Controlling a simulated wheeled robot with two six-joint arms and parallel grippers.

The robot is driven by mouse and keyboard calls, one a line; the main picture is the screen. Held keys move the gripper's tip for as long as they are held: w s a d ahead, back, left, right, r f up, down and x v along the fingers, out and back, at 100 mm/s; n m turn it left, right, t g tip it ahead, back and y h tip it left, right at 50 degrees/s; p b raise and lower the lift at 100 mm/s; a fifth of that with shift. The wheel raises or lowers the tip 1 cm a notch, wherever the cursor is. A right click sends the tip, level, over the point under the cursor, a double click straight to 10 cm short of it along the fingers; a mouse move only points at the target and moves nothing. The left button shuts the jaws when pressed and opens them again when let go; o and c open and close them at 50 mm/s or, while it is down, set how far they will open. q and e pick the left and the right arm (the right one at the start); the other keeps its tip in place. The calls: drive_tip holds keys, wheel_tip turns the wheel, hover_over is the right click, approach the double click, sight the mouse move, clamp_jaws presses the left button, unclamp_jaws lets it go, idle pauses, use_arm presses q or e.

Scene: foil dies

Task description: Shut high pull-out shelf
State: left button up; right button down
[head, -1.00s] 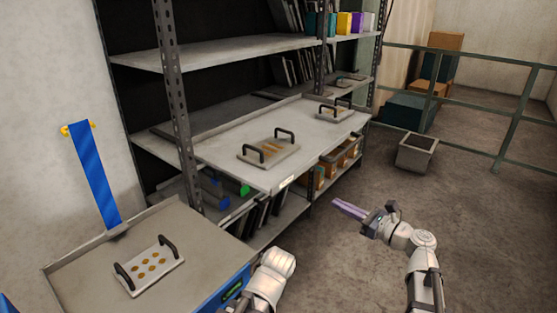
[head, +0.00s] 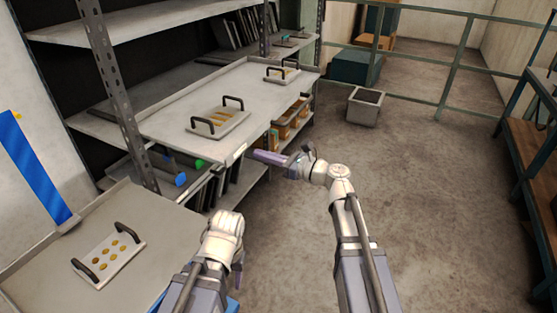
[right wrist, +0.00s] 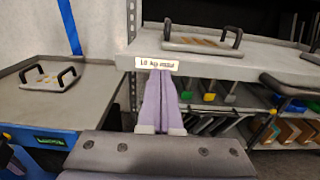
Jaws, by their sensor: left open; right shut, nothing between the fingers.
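The high pull-out shelf (head: 258,92) is a pale grey sheet that juts out from the rack toward me. It bears two dies with black handles, a near one (head: 232,124) and a far one (head: 284,78). Its front edge carries a label plate (right wrist: 156,64). My right gripper (head: 256,155) is shut and empty, its purple fingers pointing at that front edge. In the right wrist view the fingertips (right wrist: 161,74) overlap the lower side of the label; I cannot tell whether they touch. My left gripper (head: 238,265) is low, mostly hidden behind its own wrist, and open.
A grey-topped cart (head: 40,255) with another handled die (head: 110,257) stands at lower left. A rack post (head: 112,80) rises beside the shelf's left end. Lower shelves hold boxes (head: 288,120). A grey bin (head: 366,106) stands farther off. The floor right of my arms is clear.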

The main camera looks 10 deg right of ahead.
sight(200, 137)
drive_tip(key=shift+x, duration=2.2)
drive_tip(key=x, duration=3.3)
use_arm(q)
drive_tip(key=shift+d, duration=0.1)
use_arm(e)
drive_tip(key=shift+w+a, duration=0.25)
drive_tip(key=shift+w, duration=0.1)
use_arm(q)
drive_tip(key=shift+d, duration=0.3)
use_arm(e)
drive_tip(key=v, duration=1.4)
drive_tip(key=shift+s+d, duration=0.2)
drive_tip(key=shift+s, duration=0.1)
